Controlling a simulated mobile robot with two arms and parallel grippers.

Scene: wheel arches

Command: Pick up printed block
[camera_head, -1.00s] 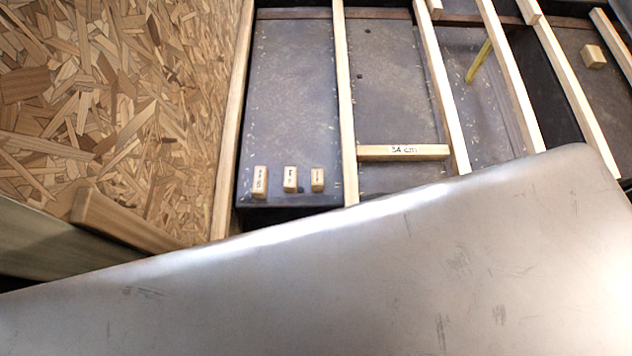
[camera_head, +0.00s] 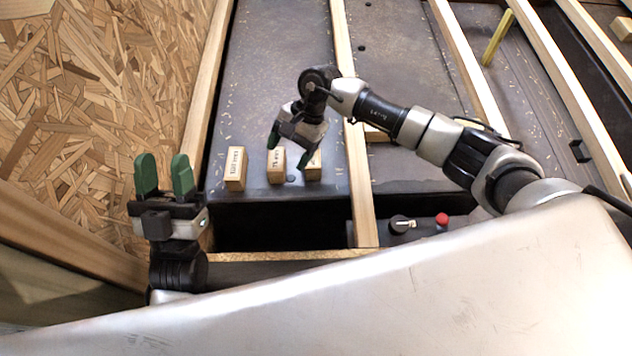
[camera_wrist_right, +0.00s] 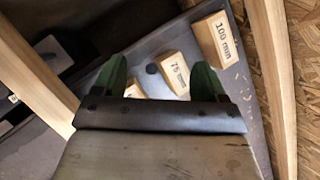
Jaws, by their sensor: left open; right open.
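Three small printed wooden blocks stand in a row on the dark panel: a left block (camera_head: 235,168), a middle block (camera_head: 276,166) and a right block (camera_head: 314,174). In the right wrist view a block reads "100 mm" (camera_wrist_right: 215,40), the middle one "75" (camera_wrist_right: 174,72), and the third (camera_wrist_right: 134,90) is mostly hidden. My right gripper (camera_head: 289,148) is open and empty above the middle and right blocks, partly covering the right one. In its wrist view the middle block shows between the green fingers. My left gripper (camera_head: 165,176) is open and empty, left of the blocks, fingers pointing up.
Wooden ribs (camera_head: 352,130) divide the panel. A chipboard wall (camera_head: 110,90) stands at the left. A dark gap (camera_head: 285,226) lies in front of the blocks. A black knob (camera_head: 400,224) and red button (camera_head: 441,220) sit nearby. A yellow strip (camera_head: 497,38) lies farther back.

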